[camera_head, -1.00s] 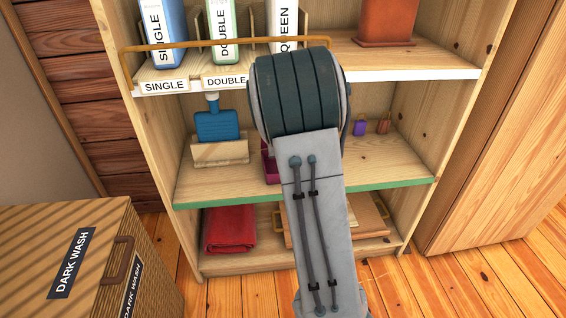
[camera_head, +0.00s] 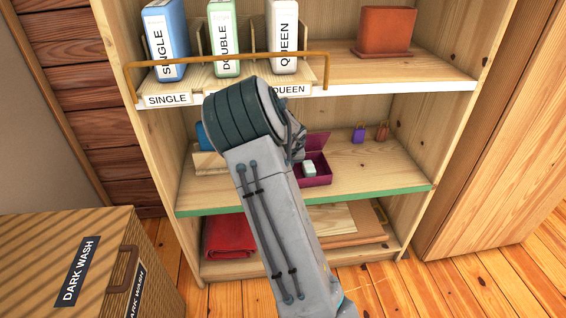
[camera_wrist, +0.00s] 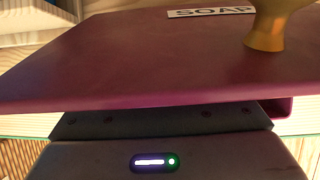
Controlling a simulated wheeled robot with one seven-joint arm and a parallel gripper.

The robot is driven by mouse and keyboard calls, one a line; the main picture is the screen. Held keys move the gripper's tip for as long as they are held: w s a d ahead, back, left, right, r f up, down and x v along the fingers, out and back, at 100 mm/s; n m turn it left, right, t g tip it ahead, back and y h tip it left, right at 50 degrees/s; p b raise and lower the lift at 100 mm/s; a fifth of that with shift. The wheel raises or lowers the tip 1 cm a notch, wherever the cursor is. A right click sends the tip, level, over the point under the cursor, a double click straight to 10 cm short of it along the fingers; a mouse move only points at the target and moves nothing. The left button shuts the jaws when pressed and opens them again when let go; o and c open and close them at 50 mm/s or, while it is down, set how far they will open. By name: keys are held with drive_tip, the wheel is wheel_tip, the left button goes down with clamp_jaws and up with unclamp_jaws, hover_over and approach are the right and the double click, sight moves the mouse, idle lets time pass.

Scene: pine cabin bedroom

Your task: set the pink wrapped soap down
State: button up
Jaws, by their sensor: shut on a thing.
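I cannot make out the pink wrapped soap in either view. A maroon soap box (camera_head: 318,181) stands open on the middle shelf, with a small whitish block (camera_head: 309,169) inside. Its lid (camera_head: 320,142) is raised behind it. In the wrist view a maroon panel (camera_wrist: 140,60) with a SOAP label (camera_wrist: 212,12) and a gold knob (camera_wrist: 265,38) fills the picture. My gripper (camera_head: 298,146) is at the left of the box, mostly hidden by my arm. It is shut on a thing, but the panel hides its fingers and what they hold.
Label-marked boxes stand above behind a wooden rail (camera_head: 235,60). A purple item (camera_head: 358,135) and a brown item (camera_head: 382,132) stand at the middle shelf's right. Its front right (camera_head: 385,172) is clear. A red cloth (camera_head: 226,236) lies below.

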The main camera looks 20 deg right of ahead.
drive_tip(key=shift+w+g, duration=0.1)
drive_tip(key=shift+g, duration=0.2)
drive_tip(key=shift+d+f+b, duration=0.1)
drive_tip(key=shift+f+b, duration=0.45)
drive_tip(key=shift+f, duration=0.3)
drive_tip(key=shift+f, duration=0.15)
drive_tip(key=o, duration=1)
